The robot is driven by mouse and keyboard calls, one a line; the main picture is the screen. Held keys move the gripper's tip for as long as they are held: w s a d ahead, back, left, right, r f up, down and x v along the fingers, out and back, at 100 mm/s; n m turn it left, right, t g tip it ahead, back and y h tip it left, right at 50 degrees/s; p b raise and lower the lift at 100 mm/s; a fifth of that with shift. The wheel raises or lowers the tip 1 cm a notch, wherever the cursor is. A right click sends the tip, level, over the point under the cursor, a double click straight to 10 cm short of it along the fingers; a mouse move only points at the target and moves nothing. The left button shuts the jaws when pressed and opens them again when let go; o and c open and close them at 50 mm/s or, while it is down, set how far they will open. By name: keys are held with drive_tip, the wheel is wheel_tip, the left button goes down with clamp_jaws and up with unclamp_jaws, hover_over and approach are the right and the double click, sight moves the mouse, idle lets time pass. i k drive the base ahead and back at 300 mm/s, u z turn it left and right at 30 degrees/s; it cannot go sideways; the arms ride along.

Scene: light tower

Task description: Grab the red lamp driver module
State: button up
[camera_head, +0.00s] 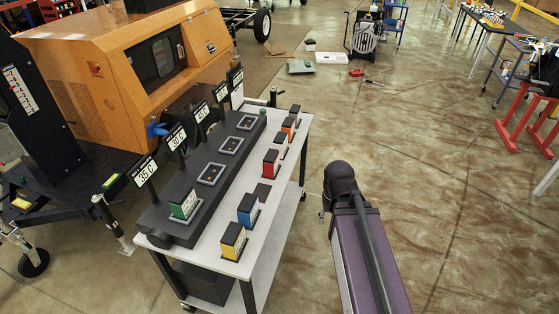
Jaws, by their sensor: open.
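Nothing is seen touching either one. My gripper cannot be made out in this view. A purple and black part, likely my arm, stands to the right of the cart, apart from the modules.
A blue module (247,210) and a yellow module (233,242) stand nearer, an orange module (289,128) farther. A long black rack (208,208) holds a green module (184,206) and empty slots, with temperature signs (145,172) behind. An orange machine (95,60) stands left.

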sight(271, 163)
drive_tip(key=z, duration=0.2)
drive_tip(key=i, duration=0.9)
drive_tip(key=u, duration=0.3)
